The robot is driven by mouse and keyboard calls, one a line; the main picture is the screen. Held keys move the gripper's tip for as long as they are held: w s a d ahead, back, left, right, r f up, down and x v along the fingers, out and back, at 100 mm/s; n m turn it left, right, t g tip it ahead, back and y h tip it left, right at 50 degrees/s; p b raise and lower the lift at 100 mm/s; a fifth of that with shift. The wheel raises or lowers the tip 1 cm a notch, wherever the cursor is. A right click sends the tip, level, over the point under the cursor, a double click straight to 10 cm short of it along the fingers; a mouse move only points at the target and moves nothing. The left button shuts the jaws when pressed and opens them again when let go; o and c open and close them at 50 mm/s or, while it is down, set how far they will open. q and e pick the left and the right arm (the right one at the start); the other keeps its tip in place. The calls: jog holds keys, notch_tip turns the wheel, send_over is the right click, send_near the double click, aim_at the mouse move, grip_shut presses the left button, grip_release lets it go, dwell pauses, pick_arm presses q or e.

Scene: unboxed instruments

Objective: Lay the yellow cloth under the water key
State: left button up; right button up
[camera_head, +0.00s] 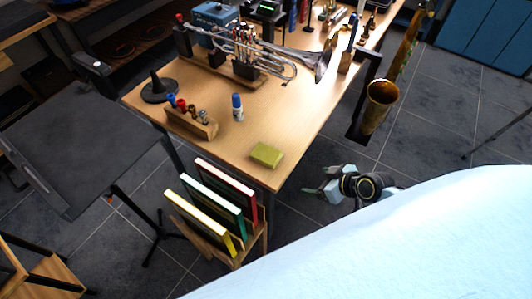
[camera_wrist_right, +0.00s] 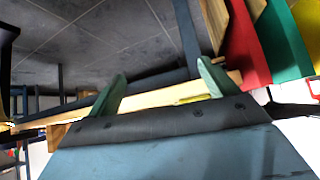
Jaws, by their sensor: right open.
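The folded yellow cloth (camera_head: 266,155) lies flat near the front right corner of the wooden table (camera_head: 240,135). A silver trumpet (camera_head: 290,62) rests on a wooden stand farther back, its bell toward the right. Its water key is too small to make out. My right gripper (camera_head: 312,183) is off the table's right edge, to the right of and nearer than the cloth, apart from it. In the right wrist view its two green fingers (camera_wrist_right: 163,76) are spread with nothing between them; a yellow sliver, perhaps the cloth, shows behind. My left gripper is not in view.
A wooden block with mouthpieces (camera_head: 190,122), a small blue-capped bottle (camera_head: 237,107) and a black cone stand (camera_head: 159,90) stand on the table. Colored books (camera_head: 215,208) sit in a rack below its front edge. A brass horn (camera_head: 380,100) hangs at the right. The tabletop around the cloth is clear.

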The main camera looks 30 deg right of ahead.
jog(key=w+a+r+n+t+y, duration=0.1)
jog(key=w+a+r+n+y, duration=0.2)
jog(key=r, duration=0.9)
send_near(270, 155)
jog(key=shift+w+a+f+m, duration=0.15)
jog(key=shift+w+a+f, duration=0.1)
jog(key=shift+w+f, duration=0.2)
jog(key=shift+w+a+f+m, duration=0.15)
jog(key=shift+w+a+f, duration=0.15)
jog(key=shift+w, duration=0.3)
jog(key=shift+b+x, duration=0.5)
jog(key=shift+x, duration=2.55)
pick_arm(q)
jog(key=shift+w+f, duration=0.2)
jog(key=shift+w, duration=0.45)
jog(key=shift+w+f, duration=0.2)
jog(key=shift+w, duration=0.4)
pick_arm(e)
jog(key=shift+s, duration=0.15)
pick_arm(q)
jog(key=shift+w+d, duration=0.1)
pick_arm(e)
jog(key=c, duration=1.1)
